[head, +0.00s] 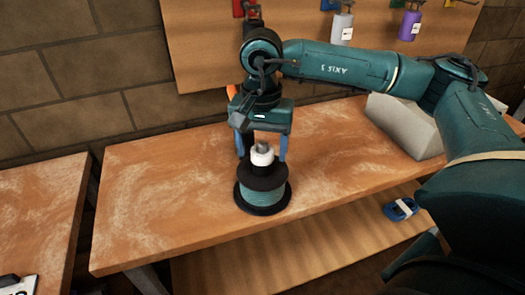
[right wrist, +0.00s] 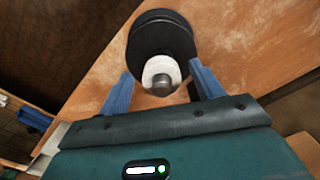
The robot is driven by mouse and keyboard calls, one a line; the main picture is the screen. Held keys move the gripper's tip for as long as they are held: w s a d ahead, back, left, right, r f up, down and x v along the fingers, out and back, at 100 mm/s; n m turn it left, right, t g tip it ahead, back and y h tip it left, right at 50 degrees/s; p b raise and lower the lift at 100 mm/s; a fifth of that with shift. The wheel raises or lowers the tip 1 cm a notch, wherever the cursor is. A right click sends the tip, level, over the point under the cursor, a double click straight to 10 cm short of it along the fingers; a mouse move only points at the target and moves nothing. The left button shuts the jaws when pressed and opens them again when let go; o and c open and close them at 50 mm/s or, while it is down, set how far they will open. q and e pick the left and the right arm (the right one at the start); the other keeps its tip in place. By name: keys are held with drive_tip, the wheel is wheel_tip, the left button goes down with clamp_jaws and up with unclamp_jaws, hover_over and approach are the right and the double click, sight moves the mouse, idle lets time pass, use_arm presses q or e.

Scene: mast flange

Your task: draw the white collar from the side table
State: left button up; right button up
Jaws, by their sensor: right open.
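The white collar (head: 262,157) sits on top of a black spool wound with teal cord (head: 262,193), which stands upright on the wooden side table (head: 150,200). A grey metal pin (right wrist: 161,85) comes through the collar's middle. My right gripper (head: 262,152) is above the spool, pointing down. Its blue fingers are apart, one on each side of the collar. In the right wrist view the collar (right wrist: 157,68) lies between the fingers (right wrist: 160,72), with a gap on both sides. My left gripper is in neither view.
A pale grey box (head: 408,128) stands at the table's right, under my right arm. A blue object (head: 401,208) lies on the lower shelf (head: 300,255). A board with hanging bottles (head: 341,29) is behind. The table's left is clear. Another table (head: 40,205) stands at left.

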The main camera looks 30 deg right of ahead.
drive_tip(key=shift+f, duration=0.3)
drive_tip(key=shift+c, duration=0.4)
drive_tip(key=c, duration=1)
